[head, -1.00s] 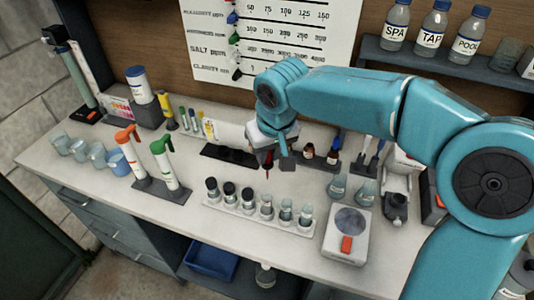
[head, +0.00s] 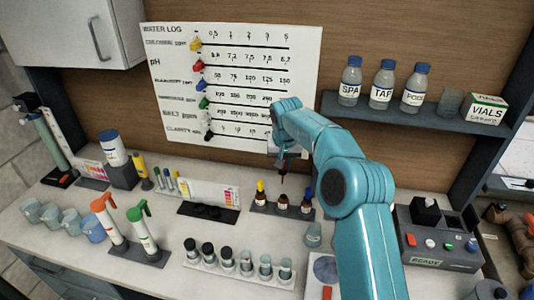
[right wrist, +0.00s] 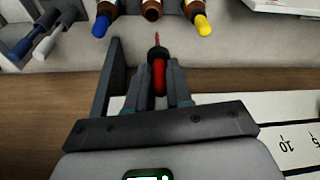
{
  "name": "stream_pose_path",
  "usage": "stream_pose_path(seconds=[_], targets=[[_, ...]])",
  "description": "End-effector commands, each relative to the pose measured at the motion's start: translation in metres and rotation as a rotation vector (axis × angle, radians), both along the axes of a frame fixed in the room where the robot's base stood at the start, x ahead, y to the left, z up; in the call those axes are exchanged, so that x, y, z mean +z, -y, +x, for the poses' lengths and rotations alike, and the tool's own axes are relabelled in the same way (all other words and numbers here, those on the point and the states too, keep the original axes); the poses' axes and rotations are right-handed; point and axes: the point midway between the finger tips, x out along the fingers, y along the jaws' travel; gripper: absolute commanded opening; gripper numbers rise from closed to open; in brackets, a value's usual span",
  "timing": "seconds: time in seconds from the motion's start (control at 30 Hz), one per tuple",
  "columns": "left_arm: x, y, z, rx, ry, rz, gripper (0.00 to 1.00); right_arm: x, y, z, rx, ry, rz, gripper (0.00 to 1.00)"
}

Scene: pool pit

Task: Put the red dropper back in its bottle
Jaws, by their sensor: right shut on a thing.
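My right gripper (head: 283,157) is shut on the red dropper (right wrist: 158,76), which sits between the fingers in the right wrist view with its thin tip pointing away from the palm. In the head view the dropper (head: 282,179) hangs roughly upright, tip down, above the middle brown bottle (head: 283,201). The tip looks clear of the bottle. The middle bottle shows no coloured bulb and is cut off at the top of the right wrist view (right wrist: 151,9). A yellow-topped bottle (head: 261,195) and a blue-topped bottle (head: 306,200) flank it in a dark rack. My left gripper is out of view.
A comparator block (head: 209,197) stands left of the rack, with capped vials (head: 227,257) in front. The water log board (head: 228,80) and bottle shelf (head: 428,112) are behind.

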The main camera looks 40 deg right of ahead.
Motion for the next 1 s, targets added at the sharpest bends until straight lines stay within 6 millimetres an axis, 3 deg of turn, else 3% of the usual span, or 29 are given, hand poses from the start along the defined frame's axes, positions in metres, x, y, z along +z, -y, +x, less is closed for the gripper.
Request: stream_pose_path(seconds=[0.37,0.57,1.0], targets=[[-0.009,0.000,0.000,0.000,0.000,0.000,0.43,-0.022,0.007,-0.004,-0.012,0.000,0.000,0.14],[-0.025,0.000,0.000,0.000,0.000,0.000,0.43,-0.041,0.007,-0.004,-0.012,0.002,-0.001,0.14],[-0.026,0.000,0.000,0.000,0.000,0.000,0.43,-0.042,0.006,-0.004,-0.011,0.002,0.000,0.14]])
